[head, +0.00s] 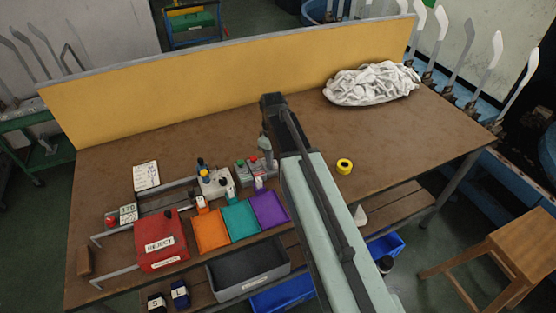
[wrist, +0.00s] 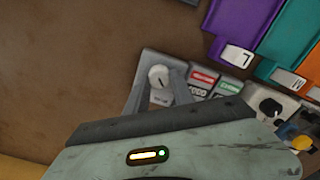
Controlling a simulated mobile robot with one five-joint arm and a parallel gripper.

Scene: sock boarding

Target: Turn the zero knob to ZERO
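The zero knob (wrist: 158,76) is a round white dial with a dark pointer mark, on a grey box (wrist: 148,62) in the wrist view. A small label (wrist: 160,99) sits below it. My gripper (wrist: 157,88) has its two grey fingers apart, one on each side of the knob in the picture. I see gaps between fingers and knob, and cannot tell how high the tips are above it. In the head view my gripper (head: 266,152) points down over the right end of the grey box (head: 243,178); the knob is hidden there.
Purple (head: 270,208), teal (head: 240,221) and orange (head: 210,231) trays lie in front. A red reject box (head: 160,240) stands left. Yellow tape (head: 344,166) lies right; the table there is mostly clear.

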